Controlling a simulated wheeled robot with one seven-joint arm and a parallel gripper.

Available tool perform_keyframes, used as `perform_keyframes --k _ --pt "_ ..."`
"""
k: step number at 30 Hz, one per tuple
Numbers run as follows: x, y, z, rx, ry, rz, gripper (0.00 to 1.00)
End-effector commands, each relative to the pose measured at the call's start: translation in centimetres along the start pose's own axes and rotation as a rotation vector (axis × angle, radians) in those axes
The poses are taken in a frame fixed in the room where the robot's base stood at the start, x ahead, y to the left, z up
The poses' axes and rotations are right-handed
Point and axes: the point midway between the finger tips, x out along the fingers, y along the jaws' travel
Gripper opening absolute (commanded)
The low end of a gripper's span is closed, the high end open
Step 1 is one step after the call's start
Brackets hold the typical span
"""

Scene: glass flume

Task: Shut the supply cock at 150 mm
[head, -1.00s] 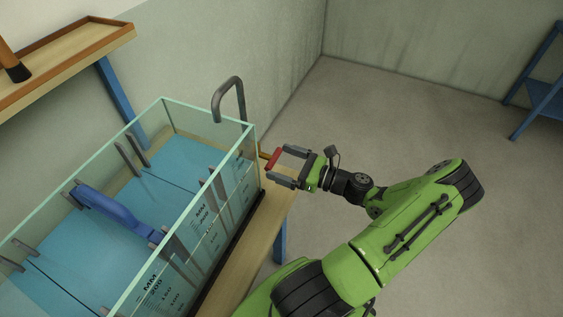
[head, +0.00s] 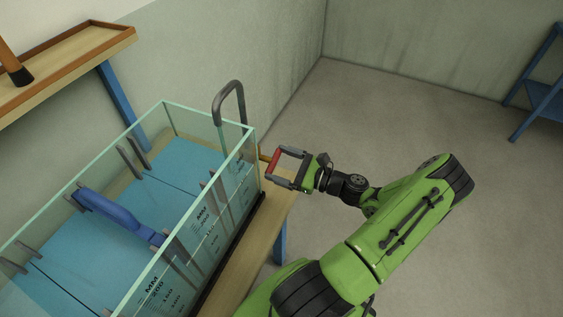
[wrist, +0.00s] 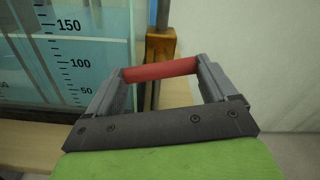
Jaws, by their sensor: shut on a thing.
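In the wrist view the red handle (wrist: 160,70) spans between the fingertips. The scale (wrist: 70,60) shows 150, 100 and 50 marks. Blue water (head: 185,165) stands in the flume. A pale line crosses close to the 150 mark; I cannot read the exact level.
The flume stands on a wooden bench (head: 236,268). A blue gate or arm (head: 118,214) lies across the flume. A wooden wall shelf (head: 70,62) at upper left holds a dark-based object (head: 17,72). A blue rack (head: 543,100) is at far right. The floor between is clear.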

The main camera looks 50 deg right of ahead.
Motion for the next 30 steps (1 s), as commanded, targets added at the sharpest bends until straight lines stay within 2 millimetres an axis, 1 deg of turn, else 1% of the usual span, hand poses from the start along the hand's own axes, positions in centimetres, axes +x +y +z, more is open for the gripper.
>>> perform_keyframes --k 3,11,12,14,15,20,23,26,30 --pt "0.0 0.0 0.0 -0.065 0.002 0.001 0.55" --pt "0.0 0.0 -0.1 -0.072 0.001 0.000 0.55" --pt "0.0 0.0 -0.1 -0.072 0.001 0.000 0.90" --pt "0.0 0.0 -0.1 -0.071 0.001 0.000 0.99" --pt "0.0 0.0 -0.1 -0.071 0.001 0.000 1.00" --pt "-0.1 0.0 0.0 -0.071 0.001 0.000 1.00" --pt "-0.7 -0.1 0.0 -0.071 0.001 -0.002 1.00" --pt "-2.6 -0.1 -0.1 -0.071 0.005 -0.004 1.00" --pt "-6.7 -0.1 -0.1 -0.072 0.005 -0.006 1.00"
